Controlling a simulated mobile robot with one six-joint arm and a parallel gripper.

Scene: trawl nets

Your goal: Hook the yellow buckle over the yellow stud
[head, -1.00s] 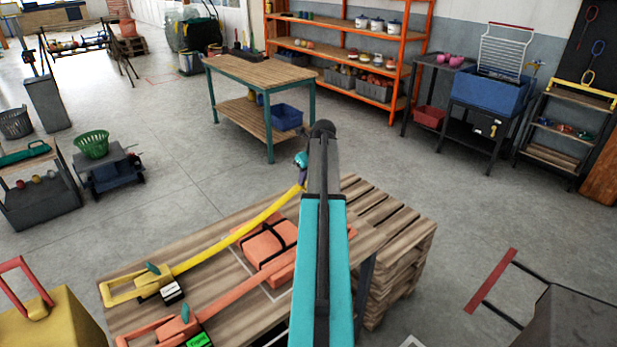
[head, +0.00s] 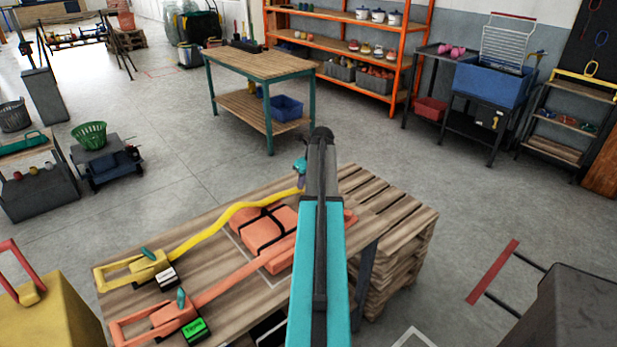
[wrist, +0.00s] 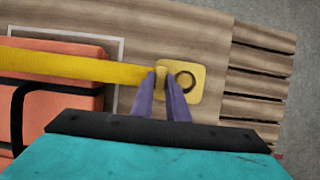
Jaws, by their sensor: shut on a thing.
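My gripper (wrist: 160,82) has purple fingers, shut at the end of the yellow strap (wrist: 70,65). A yellow plate with a dark round ring (wrist: 194,95), apparently the yellow buckle, lies just beyond the fingertips over the wooden table. I cannot clearly make out the yellow stud; the ring's inside is too small to read. In the head view my arm hides the buckle, and only part of my gripper (head: 300,168) shows at its left. The yellow strap (head: 225,220) runs in slack bends from the yellow ratchet (head: 148,267) at the table's left end.
An orange strap (head: 228,283) with its own ratchet (head: 172,313) lies alongside, near an orange strapped bundle (head: 268,238). The wooden table (head: 205,285) adjoins a pallet stack (head: 400,235) at right. A green-framed workbench (head: 262,65) stands beyond open floor.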

